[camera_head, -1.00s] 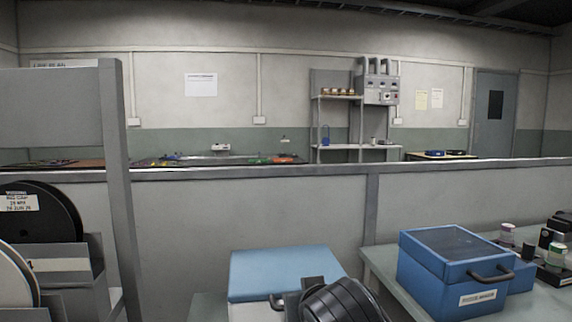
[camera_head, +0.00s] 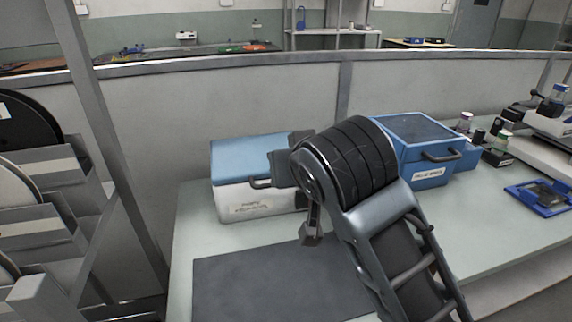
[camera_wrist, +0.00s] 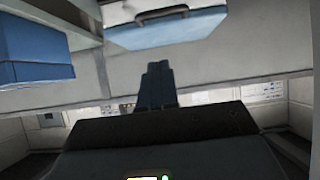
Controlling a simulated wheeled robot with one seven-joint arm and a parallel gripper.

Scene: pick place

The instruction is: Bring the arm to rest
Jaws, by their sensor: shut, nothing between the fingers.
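My gripper (camera_wrist: 157,85) shows in the wrist view with its dark fingers together and nothing between them. In that view the scene is upside down, and the fingers point towards the low grey partition, clear of the boxes. In the head view my arm is bent above the bench, with its large black joint in front of the two boxes.
The bench (camera_head: 195,235) bears a white box with a blue lid (camera_head: 240,195), a blue case (camera_head: 432,172), a dark mat (camera_head: 245,285) and a blue tray (camera_head: 545,198). Small jars stand right of the case. A reel rack (camera_head: 45,170) stands left. The partition (camera_head: 220,95) runs behind.

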